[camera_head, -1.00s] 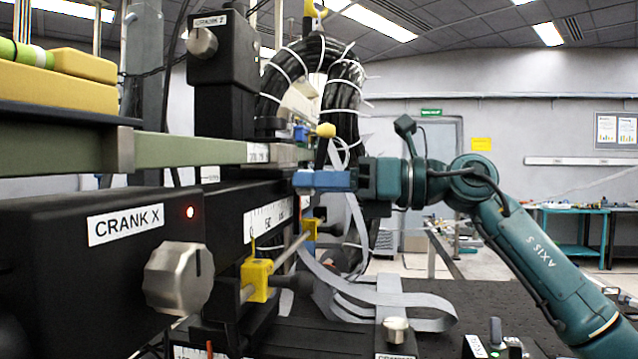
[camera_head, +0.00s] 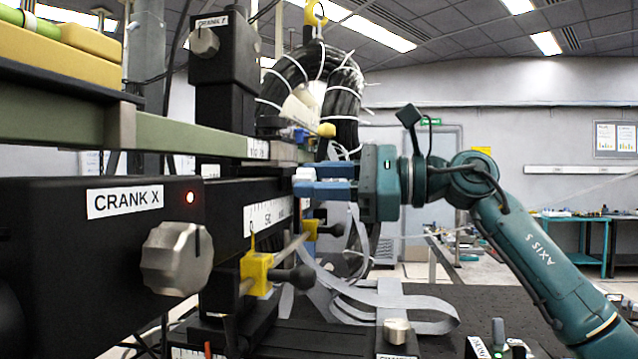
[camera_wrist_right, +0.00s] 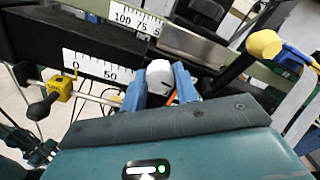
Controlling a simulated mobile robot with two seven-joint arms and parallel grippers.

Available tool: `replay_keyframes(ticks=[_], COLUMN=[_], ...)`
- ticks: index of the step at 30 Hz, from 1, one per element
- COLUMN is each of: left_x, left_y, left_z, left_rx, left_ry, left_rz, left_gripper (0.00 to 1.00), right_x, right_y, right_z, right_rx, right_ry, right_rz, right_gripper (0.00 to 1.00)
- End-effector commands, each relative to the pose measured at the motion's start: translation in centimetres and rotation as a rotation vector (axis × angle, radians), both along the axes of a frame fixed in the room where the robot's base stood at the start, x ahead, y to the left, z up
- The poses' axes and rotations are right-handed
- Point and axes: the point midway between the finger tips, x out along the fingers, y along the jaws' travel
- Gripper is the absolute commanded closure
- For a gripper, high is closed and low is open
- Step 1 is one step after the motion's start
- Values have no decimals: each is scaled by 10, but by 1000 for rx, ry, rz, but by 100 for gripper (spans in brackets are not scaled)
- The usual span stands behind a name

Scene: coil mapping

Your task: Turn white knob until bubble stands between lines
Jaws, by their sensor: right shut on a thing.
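The white knob (camera_wrist_right: 158,75) is between the two blue fingers of my right gripper (camera_wrist_right: 160,88) in the right wrist view. In the head view, my right gripper (camera_head: 308,181) reaches in from the right, its fingers shut on the white knob (camera_head: 304,174), which is partly hidden by them. The bubble and its lines cannot be made out in either view. My left gripper is not in view.
A black box marked CRANK X (camera_head: 95,265) with a grey metal knob (camera_head: 177,258) stands at front left. A yellow clamp (camera_head: 257,272) sits on a rod below the scale.

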Motion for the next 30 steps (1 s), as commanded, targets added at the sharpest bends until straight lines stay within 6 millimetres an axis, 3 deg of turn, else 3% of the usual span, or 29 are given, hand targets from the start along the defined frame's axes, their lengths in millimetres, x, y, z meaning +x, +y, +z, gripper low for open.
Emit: replay_keyframes(ticks=[9, 24, 25, 30], left_x=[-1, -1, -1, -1], left_y=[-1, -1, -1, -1], left_z=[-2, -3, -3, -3], left_rx=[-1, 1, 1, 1], left_ry=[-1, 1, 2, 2], left_rz=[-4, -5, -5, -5], left_gripper=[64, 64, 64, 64], right_x=[0, 0, 0, 0], right_y=[0, 0, 0, 0], right_z=[0, 0, 0, 0], right_rx=[-21, -24, -24, -24], right_ry=[-103, -118, -118, -117], right_rz=[1, 1, 1, 1], right_gripper=[93, 93, 68, 54])
